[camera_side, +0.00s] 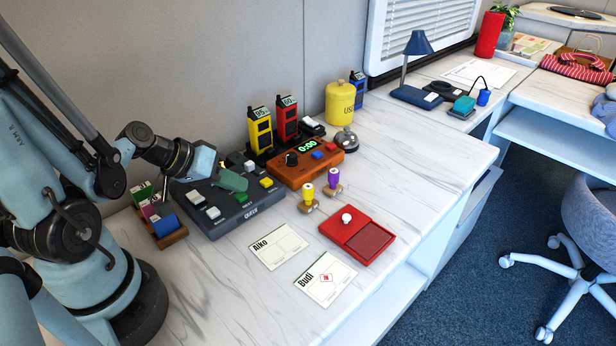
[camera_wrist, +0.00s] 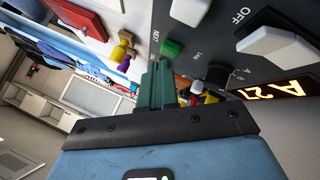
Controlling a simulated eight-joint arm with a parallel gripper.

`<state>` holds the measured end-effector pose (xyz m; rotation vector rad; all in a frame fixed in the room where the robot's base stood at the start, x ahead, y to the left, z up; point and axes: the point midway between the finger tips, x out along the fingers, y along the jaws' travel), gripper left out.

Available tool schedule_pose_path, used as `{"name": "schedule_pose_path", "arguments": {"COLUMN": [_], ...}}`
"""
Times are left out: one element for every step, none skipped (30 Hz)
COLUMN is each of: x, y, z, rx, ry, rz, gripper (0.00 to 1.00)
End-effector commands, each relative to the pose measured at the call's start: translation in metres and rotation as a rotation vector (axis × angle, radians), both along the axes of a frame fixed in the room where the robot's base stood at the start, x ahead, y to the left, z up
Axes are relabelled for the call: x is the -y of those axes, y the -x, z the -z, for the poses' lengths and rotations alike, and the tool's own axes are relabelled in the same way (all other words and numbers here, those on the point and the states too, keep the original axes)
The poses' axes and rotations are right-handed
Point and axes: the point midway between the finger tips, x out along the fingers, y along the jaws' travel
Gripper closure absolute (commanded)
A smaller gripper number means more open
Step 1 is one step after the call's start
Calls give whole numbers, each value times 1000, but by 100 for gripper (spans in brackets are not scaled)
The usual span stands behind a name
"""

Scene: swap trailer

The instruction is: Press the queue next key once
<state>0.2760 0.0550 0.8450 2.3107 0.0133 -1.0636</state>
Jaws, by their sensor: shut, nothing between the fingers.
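The dark grey queue console (camera_side: 259,206) stands on the marble counter near my arm. Its green key (camera_side: 241,198) is on the front part of the panel. In the wrist view the green key (camera_wrist: 171,48) sits beside a NEXT label, and white switches and an OFF label show near it. My gripper (camera_side: 243,183) is shut and empty, its green fingers over the console just behind and above the green key. In the wrist view its fingertips (camera_wrist: 155,66) are close beside the key. I cannot tell whether they touch it.
An orange timer box (camera_side: 310,168) and yellow and red radios (camera_side: 261,132) stand behind the console. Stamps (camera_side: 308,198), cards (camera_side: 277,246) and a red ink pad (camera_side: 365,240) lie to the right and front.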

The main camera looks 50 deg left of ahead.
Motion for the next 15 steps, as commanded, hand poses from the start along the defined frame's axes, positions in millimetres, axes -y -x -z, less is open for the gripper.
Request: {"name": "schedule_pose_path", "arguments": {"x": [0, 0, 0, 0, 0, 0, 0, 0, 0, 0, 0, 0, 0, 0, 0], "y": [0, 0, 0, 0, 0, 0, 0, 0, 0, 0, 0, 0, 0, 0, 0], "z": [0, 0, 0, 0, 0, 0, 0, 0, -1, -2, -4, -5, -6, -7, -8], "rx": [0, 0, 0, 0, 0, 0, 0, 0, 0, 0, 0, 0, 0, 0, 0], "ry": [0, 0, 0, 0, 0, 0, 0, 0, 0, 0, 0, 0, 0, 0, 0], "rz": [0, 0, 0, 0, 0, 0, 0, 0, 0, 0, 0, 0, 0, 0, 0], "gripper": [100, 100, 100, 100, 100, 100, 100, 100, 100, 100, 100, 100, 100, 100, 100]}}
